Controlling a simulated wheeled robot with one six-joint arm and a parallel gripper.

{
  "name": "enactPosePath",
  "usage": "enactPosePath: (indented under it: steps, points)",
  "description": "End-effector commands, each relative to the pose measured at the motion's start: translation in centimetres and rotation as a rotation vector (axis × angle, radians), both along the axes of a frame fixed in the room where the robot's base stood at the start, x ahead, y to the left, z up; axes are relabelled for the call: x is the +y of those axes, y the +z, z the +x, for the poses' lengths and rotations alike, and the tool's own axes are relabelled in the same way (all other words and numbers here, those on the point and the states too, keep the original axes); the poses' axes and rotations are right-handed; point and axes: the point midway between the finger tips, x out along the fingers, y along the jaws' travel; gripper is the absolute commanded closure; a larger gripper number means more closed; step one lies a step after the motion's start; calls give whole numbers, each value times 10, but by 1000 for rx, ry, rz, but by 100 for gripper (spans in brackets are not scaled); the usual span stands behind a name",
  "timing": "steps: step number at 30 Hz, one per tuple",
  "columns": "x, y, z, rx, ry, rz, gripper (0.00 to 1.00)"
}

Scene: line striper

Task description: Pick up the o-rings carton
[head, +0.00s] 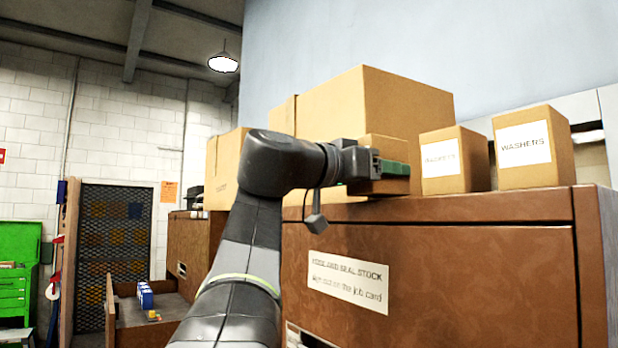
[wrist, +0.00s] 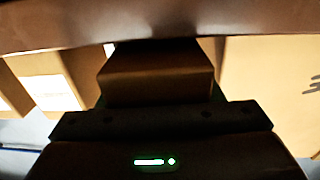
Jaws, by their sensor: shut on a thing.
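A small brown carton (head: 383,147) is in my gripper (head: 393,168) at the left part of the wooden cabinet's top, in the head view. Its label does not show, so I cannot read it as the o-rings carton. My gripper is shut on it, with a green finger across its near side. In the wrist view the carton (wrist: 155,78) sits straight ahead of my gripper (wrist: 155,105). I cannot tell whether its bottom touches the cabinet top.
The wooden cabinet (head: 450,270) carries a washers carton (head: 535,165), another labelled carton (head: 455,175) to its left, and a large carton (head: 400,105) behind. An open drawer (head: 125,312) holding blue items stands at lower left.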

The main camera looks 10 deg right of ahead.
Motion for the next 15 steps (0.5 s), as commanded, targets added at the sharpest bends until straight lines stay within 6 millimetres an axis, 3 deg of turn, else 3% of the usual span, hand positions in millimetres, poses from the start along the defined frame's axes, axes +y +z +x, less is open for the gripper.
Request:
enactPosePath:
  steps: [15]
  points:
    - [0, 67, 0, -4, 0, 0, 68]
